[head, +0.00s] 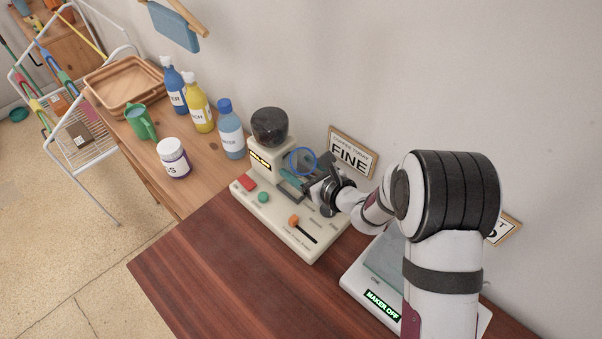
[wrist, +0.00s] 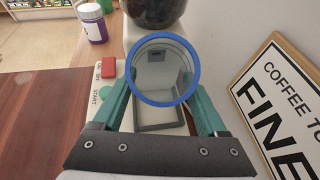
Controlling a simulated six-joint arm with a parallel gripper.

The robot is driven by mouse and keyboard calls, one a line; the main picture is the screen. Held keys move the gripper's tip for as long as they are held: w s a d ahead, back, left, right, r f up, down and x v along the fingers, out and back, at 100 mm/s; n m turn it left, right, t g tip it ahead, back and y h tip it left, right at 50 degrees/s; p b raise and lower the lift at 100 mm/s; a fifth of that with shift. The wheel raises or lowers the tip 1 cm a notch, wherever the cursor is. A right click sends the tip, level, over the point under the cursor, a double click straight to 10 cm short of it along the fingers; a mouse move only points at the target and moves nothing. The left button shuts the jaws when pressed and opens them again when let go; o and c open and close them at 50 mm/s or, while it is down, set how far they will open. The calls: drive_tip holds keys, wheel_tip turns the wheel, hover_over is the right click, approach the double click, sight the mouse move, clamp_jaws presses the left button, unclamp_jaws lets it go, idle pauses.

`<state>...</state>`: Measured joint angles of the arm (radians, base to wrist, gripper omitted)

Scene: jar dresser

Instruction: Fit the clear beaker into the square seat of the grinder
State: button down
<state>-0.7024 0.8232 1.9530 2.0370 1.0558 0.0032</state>
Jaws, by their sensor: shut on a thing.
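The clear beaker (wrist: 165,68) has a blue rim and is held between the teal fingers of my gripper (wrist: 162,98). It also shows in the head view (head: 302,161), beside the grinder's upper body. The cream grinder (head: 262,170) has a dark bean hopper on top and a wide base. In the wrist view I look down through the beaker's mouth. The dark frame of the square seat (wrist: 160,128) shows below and toward me from the rim, partly through the clear wall. The beaker seems raised above the base; its bottom is hard to make out. In the head view my gripper (head: 296,180) partly hides the seat.
The grinder base carries a red button (head: 247,182), a green button (head: 263,197) and an orange slider (head: 294,220). A FINE sign (head: 352,152) is at the wall behind. Bottles and a jar (head: 174,158) stand left.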

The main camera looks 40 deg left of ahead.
sight(300, 176)
wheel_tip(300, 176, down, 3)
unclamp_jaws()
drive_tip(key=shift+a, duration=0.1)
drive_tip(key=shift+r, duration=0.1)
drive_tip(key=v, duration=1.2)
drive_tip(key=s+d+r+n+g, duration=0.4)
drive_tip(key=s+d+r+n, duration=0.3)
drive_tip(key=r, duration=0.3)
drive_tip(key=s+d+n+h, duration=0.3)
drive_tip(key=s+d+h, duration=0.2)
drive_tip(key=d, duration=0.6)
drive_tip(key=s+d+n+t+h, duration=0.1)
drive_tip(key=s+d+n+h, duration=0.3)
drive_tip(key=d, duration=0.8)
drive_tip(key=shift+s+f+n+h, duration=0.25)
drive_tip(key=shift+s+h, duration=0.4)
drive_tip(key=shift+h, duration=0.55)
